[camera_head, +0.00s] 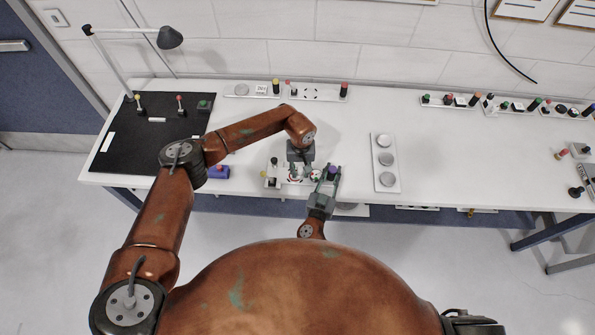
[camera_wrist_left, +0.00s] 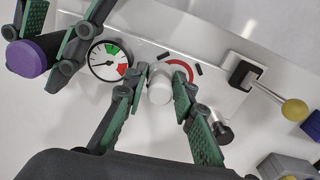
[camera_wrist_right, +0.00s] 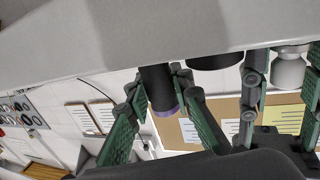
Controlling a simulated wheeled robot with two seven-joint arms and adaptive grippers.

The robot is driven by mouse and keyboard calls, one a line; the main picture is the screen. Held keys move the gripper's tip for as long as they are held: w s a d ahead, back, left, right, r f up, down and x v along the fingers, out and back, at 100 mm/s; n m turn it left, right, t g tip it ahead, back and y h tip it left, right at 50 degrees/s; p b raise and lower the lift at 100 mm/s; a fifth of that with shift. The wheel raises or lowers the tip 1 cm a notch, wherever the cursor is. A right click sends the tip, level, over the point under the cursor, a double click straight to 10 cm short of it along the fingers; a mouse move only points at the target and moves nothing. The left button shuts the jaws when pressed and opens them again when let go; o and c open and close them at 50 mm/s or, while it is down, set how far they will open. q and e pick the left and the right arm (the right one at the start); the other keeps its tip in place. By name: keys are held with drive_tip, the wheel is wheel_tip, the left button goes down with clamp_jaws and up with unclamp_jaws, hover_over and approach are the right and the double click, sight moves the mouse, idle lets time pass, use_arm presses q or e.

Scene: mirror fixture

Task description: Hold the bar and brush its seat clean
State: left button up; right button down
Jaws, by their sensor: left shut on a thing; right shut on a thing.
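My left gripper (camera_head: 302,170) is shut on a pale grey, round knob-like piece (camera_wrist_left: 160,86) on a white panel (camera_wrist_left: 212,62), beside a red arc mark. The piece also shows silvery between the left fingers in the right wrist view (camera_wrist_right: 289,68). My right gripper (camera_head: 328,180) is shut on a black cylinder with a purple end (camera_wrist_right: 158,88), close to the panel's edge. Its purple end shows in the left wrist view (camera_wrist_left: 27,57) and in the head view (camera_head: 333,170). I cannot make out a clear bar, brush or seat.
A round gauge (camera_wrist_left: 108,60) sits between my grippers. A yellow-ball lever (camera_wrist_left: 295,109) and a dark knob (camera_wrist_left: 222,132) are near the left gripper.

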use_arm(q)
drive_tip(key=shift+s+f, duration=0.1)
drive_tip(key=shift+s, duration=0.05)
drive_tip(key=shift+r, duration=3.05)
drive_tip(key=shift+r, duration=1.5)
drive_tip(key=shift+f, duration=0.1)
drive_tip(key=shift+f, duration=3.4)
drive_tip(key=shift+f, duration=0.95)
